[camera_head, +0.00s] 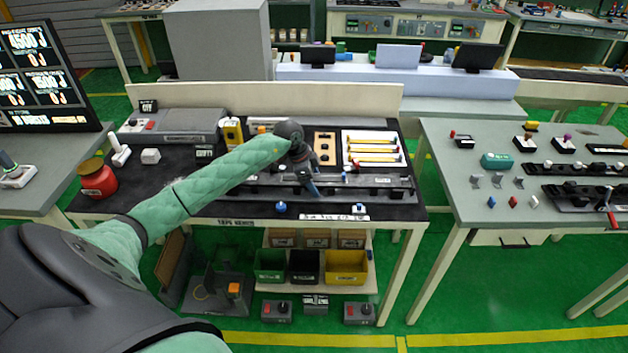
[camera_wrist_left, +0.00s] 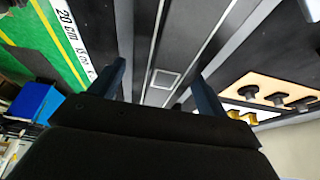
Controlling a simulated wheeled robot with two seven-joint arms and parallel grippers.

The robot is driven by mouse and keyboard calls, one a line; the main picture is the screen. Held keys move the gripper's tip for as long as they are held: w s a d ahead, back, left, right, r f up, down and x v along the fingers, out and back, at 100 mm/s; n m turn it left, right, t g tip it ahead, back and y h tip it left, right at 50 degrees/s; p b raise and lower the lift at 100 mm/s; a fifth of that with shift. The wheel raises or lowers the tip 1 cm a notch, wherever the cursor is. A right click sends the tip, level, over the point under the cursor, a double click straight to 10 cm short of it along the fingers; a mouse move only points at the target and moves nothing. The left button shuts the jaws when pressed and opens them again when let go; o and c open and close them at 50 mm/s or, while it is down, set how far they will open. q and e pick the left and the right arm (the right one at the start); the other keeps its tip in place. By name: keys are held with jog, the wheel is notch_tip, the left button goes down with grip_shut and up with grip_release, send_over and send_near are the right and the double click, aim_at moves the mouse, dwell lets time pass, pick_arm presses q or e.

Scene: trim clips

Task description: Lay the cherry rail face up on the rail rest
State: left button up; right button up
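My left gripper (camera_head: 311,187) is over the long grey rail rest (camera_head: 375,187) near the front of the black-topped bench. In the left wrist view its two dark fingers (camera_wrist_left: 158,85) stand apart, with no part seen between them except the grey channel of the rest (camera_wrist_left: 165,78) beyond. A white tray (camera_head: 374,134) behind the rest holds several slim rails (camera_head: 375,150), pale and yellowish with small coloured ends. They are too small to tell which is cherry. My right gripper is out of view.
A wooden board with black knobs (camera_head: 325,146) stands left of the tray; it also shows in the left wrist view (camera_wrist_left: 272,92). A blue-knobbed piece (camera_head: 281,207) and a white scale strip (camera_head: 335,217) lie along the front edge. A red jar (camera_head: 97,180) stands far left.

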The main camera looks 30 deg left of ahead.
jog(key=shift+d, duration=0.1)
pick_arm(q)
jog(key=shift+a+r, duration=0.1)
jog(key=shift+r, duration=0.1)
jog(key=b+v, duration=0.2)
jog(key=v, duration=0.1)
jog(key=shift+s+a+r, duration=0.1)
jog(key=shift+r, duration=0.15)
jog(key=b+v, duration=0.2)
jog(key=v, duration=0.4)
jog(key=shift+r, duration=0.3)
jog(key=shift+v, duration=0.75)
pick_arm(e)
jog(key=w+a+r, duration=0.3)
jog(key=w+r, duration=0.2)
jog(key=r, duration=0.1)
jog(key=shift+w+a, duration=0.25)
